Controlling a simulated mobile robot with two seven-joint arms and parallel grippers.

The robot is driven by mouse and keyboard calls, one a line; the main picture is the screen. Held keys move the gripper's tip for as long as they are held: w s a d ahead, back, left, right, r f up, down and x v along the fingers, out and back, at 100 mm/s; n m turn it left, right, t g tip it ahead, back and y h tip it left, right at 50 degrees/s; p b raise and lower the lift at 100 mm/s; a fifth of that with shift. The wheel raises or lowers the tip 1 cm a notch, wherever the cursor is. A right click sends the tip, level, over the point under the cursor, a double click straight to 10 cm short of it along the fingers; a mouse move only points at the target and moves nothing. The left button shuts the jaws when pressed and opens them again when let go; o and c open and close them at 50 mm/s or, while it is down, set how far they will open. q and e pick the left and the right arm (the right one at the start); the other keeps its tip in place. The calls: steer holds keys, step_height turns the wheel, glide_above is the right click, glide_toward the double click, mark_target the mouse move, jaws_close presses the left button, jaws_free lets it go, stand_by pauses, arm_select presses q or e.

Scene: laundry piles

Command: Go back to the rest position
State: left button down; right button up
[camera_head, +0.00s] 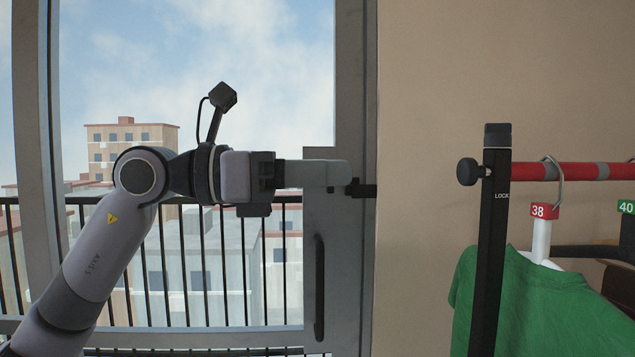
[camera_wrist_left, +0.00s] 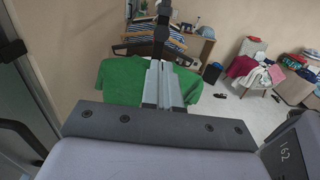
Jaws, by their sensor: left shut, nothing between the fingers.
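My left gripper (camera_head: 360,189) reaches in from the left at mid-height, its grey fingers together and pointing right. It appears in front of the window frame, with the clothes rack further right. In the left wrist view the fingers (camera_wrist_left: 162,85) are pressed together with nothing between them, and a green shirt shows beyond them. My right gripper is in neither view.
A black rack post (camera_head: 490,240) carries a red rail (camera_head: 585,171). A green shirt (camera_head: 540,305) hangs there on a white hanger (camera_head: 541,240) tagged 38. The left wrist view shows a chair with clothes (camera_wrist_left: 250,65) and a pale floor (camera_wrist_left: 240,112).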

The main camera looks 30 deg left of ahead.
arm_select(q)
steer(key=shift+s+a, duration=0.2)
steer(key=shift+a, duration=0.05)
steer(key=w+d+f+n+h+p, duration=0.1)
steer(key=w+d+f+n+h, duration=0.15)
steer(key=f+n, duration=0.2)
steer(key=w+d+f+n+h+p, duration=0.1)
steer(key=d+f+n+h+p, duration=0.15)
steer(key=f+n, duration=0.2)
steer(key=w+a+f+n+t+y+p, duration=0.1)
steer(key=a+f+n+t+y, duration=0.2)
steer(key=f+n, duration=0.45)
steer(key=f+n+t+y, duration=0.3)
steer(key=f+n+y, duration=0.1)
steer(key=f+n, duration=0.35)
steer(key=w+a+f+n+t+y+p, duration=0.1)
steer(key=a+f+n+t+y, duration=0.1)
steer(key=f+n+t+y, duration=0.4)
steer(key=s+f+n+g+y+p, duration=0.1)
steer(key=s+f+n+g, duration=0.4)
steer(key=s+f, duration=0.5)
steer(key=s+f+n+g+y, duration=0.3)
steer(key=s+f+n+g, duration=0.3)
steer(key=f, duration=1.1)
steer(key=s+n, duration=0.3)
steer(key=shift+s+d+f+n+g+y+p, duration=0.15)
steer(key=shift+s+f+n+g+y+p, duration=0.15)
steer(key=shift+s+n+y+p, duration=0.1)
steer(key=shift+w+r, duration=0.1)
steer(key=shift+r, duration=0.05)
